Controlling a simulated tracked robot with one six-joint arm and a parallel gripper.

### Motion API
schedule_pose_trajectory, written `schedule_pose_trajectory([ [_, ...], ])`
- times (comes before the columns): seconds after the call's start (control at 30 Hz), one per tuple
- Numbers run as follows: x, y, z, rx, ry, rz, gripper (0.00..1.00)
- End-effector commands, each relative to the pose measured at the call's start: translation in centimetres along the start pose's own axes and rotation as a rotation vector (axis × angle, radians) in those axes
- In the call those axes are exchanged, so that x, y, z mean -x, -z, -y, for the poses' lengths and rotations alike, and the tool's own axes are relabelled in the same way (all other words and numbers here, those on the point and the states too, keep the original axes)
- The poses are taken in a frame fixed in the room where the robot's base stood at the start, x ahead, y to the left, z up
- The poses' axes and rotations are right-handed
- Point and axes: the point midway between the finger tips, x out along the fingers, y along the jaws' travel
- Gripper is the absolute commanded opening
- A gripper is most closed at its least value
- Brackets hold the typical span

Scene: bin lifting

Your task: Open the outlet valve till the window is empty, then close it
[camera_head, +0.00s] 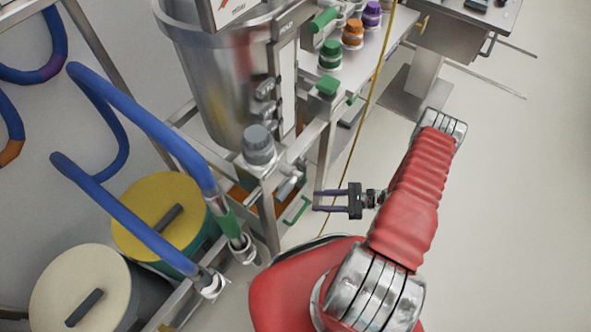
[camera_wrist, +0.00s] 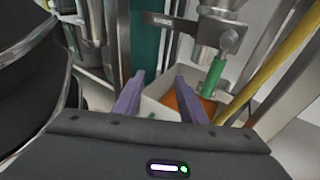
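A steel tank (camera_head: 215,85) stands at the upper middle of the head view. A narrow upright frame (camera_head: 286,85) on its right side may hold the window; its level cannot be made out. In the wrist view, a metal valve (camera_wrist: 222,35) has a green handle (camera_wrist: 214,76) hanging down, to the right of my fingers. My gripper (camera_head: 316,200) has its two purple fingers apart and empty, pointing left toward the steel frame. In the wrist view, my gripper (camera_wrist: 158,76) is open, with the handle outside the right finger.
A pale bin (camera_wrist: 160,108) with orange contents (camera_wrist: 188,102) lies below the valve. Blue hoses (camera_head: 140,110), a yellow-lidded drum (camera_head: 160,205) and a cream-lidded drum (camera_head: 85,295) stand at the left. A yellow cable (camera_head: 367,105) runs beside the frame. The floor (camera_head: 510,210) at right is clear.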

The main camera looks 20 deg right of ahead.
Motion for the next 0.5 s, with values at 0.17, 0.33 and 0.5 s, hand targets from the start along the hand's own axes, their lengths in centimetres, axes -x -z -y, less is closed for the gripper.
schedule_pose_trajectory([
  [0.17, 0.0, 2.0, 2.9, -0.034, 0.160, 0.084, 0.38],
  [0.33, 1.3, 1.5, 6.7, -0.017, 0.284, 0.151, 0.38],
  [0.5, 1.9, 0.5, 7.9, -0.007, 0.324, 0.187, 0.38],
])
